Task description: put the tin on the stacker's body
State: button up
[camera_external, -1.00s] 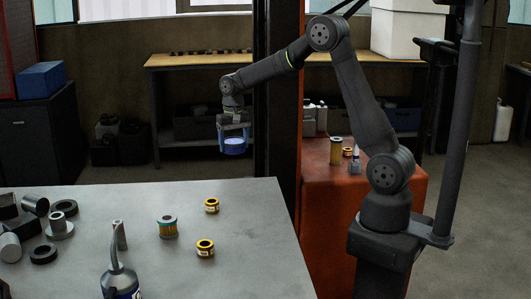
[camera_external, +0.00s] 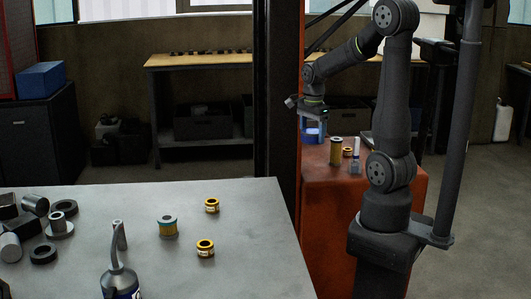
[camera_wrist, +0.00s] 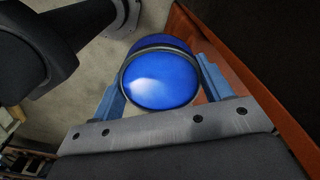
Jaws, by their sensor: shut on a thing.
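The blue tin (camera_external: 312,137) is held between the fingers of my gripper (camera_external: 314,128), which is shut on it. In the wrist view the tin's round blue lid (camera_wrist: 160,80) faces the camera, with a gripper finger on each side. The stacker's body (camera_external: 325,215) is the orange-red block right of the dark post; it also shows in the wrist view (camera_wrist: 240,85) beside and beyond the tin. In the external view the tin appears over the far left part of the body's top. Its underside is hidden in the wrist view, and I cannot tell the gap below it.
A dark upright post (camera_external: 275,90) stands left. The grey table (camera_external: 230,240) holds filters and metal parts.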

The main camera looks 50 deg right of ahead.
jog(key=s+d+r+m, duration=0.2)
jog(key=d+r+m, duration=0.3)
jog(key=d+m, duration=0.3)
jog(key=s+d+r+m, duration=0.1)
jog(key=d+r+m, duration=0.45)
jog(key=d, duration=0.35)
jog(key=m, duration=0.2)
send_over(320, 174)
jog(key=f, duration=2.6)
jog(key=shift+d+f, duration=0.15)
jog(key=shift+d, duration=0.1)
jog(key=shift+f, duration=2.15)
jog(key=shift+f, duration=0.1)
jog(key=o, duration=1.2)
